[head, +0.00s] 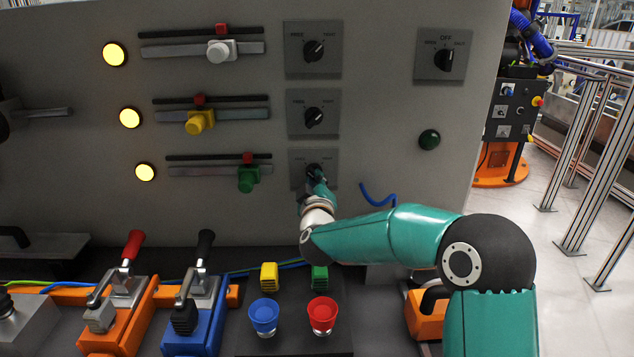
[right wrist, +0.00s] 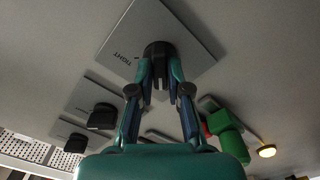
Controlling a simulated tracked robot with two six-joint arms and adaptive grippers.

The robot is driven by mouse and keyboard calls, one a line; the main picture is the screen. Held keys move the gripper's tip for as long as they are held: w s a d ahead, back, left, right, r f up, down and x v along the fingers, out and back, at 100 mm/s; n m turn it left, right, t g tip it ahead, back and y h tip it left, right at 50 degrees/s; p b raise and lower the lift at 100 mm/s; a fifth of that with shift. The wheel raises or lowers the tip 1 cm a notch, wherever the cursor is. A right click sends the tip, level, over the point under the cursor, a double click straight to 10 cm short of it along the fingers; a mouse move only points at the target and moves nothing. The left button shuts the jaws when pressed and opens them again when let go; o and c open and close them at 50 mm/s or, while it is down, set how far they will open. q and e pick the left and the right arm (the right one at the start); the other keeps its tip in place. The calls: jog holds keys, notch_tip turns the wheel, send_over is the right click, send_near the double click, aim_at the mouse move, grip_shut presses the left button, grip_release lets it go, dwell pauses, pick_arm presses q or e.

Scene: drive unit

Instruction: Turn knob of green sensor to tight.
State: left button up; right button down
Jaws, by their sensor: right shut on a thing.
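The green sensor (head: 248,179) sits on the lowest slider rail of the grey panel, just below a red marker (head: 247,158). It also shows at the right in the right wrist view (right wrist: 226,132). Its knob (right wrist: 158,50) is the dark one on the lowest square plate (head: 328,158), to the right of the rail. My right gripper (head: 315,171) reaches this knob, and in the right wrist view its two fingers (right wrist: 159,77) are shut around it. The word TIGHT shows on the plate there. I cannot tell which way the knob points. My left gripper is not in view.
Two similar knobs (head: 314,50) (head: 314,117) sit above, beside the white sensor (head: 221,51) and yellow sensor (head: 200,122). Three yellow lamps glow at the left. A separate OFF knob (head: 446,59) is at upper right. Levers and buttons stand on the bench below.

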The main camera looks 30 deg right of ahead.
jog(key=shift+f, duration=0.1)
jog(key=m+b, duration=0.5)
jog(key=m, duration=0.4)
jog(key=shift+a+f+b, duration=0.1)
jog(key=shift+f+b, duration=0.05)
jog(key=shift+b, duration=0.15)
jog(key=m+b, duration=0.2)
jog(key=m, duration=0.2)
jog(key=shift+m, duration=0.3)
jog(key=shift+m+b, duration=1.3)
jog(key=shift+m, duration=0.9)
jog(key=c, duration=1.1)
grip_release()
jog(key=shift+s, duration=0.1)
jog(key=shift+r, duration=0.2)
